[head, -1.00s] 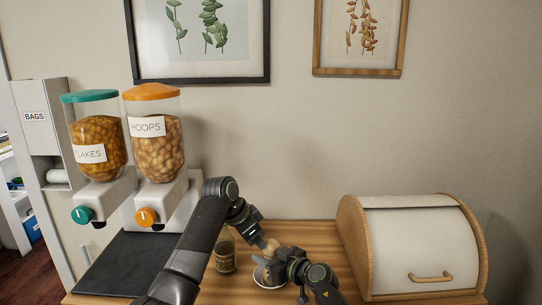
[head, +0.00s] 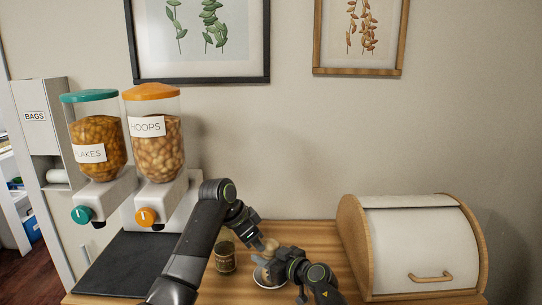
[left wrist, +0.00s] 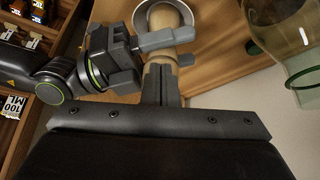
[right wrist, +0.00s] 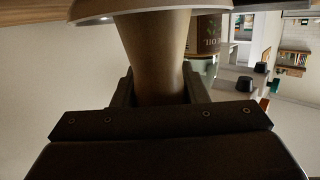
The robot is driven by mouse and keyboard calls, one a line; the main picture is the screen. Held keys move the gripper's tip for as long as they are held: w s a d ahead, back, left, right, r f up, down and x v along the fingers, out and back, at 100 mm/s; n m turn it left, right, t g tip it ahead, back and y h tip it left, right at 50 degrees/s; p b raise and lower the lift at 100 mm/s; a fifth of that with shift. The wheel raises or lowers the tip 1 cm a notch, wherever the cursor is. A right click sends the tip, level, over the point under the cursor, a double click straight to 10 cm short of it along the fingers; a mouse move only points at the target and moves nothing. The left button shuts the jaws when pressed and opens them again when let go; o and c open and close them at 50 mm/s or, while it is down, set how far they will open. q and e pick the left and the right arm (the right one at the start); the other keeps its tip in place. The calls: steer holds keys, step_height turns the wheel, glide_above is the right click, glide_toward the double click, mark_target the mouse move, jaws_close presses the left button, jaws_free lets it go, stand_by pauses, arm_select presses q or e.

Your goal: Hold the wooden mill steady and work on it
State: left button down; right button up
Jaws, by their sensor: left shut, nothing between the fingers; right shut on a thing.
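The wooden mill (head: 271,246) stands on the counter, mostly hidden by my grippers in the head view. In the right wrist view its tan waist (right wrist: 155,50) is between the fingers of my right gripper (right wrist: 158,92), which is shut on it. A pale round dish (head: 266,281) is at its foot. My left gripper (head: 261,244) is shut and empty at the mill's top, above the right gripper. In the left wrist view the closed fingertips (left wrist: 160,70) are right at the mill's rounded top; I cannot tell whether they touch it.
A small jar (head: 225,257) stands just left of the mill, close to my left arm. A white-fronted bread box (head: 420,245) is at the right. Two cereal dispensers (head: 155,140) and a dark mat (head: 125,265) are at the left.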

arm_select(q)
step_height(320, 180, up, 6)
stand_by(0.5)
arm_select(e)
steer(key=shift+d, duration=0.1)
steer(key=o, duration=1.2)
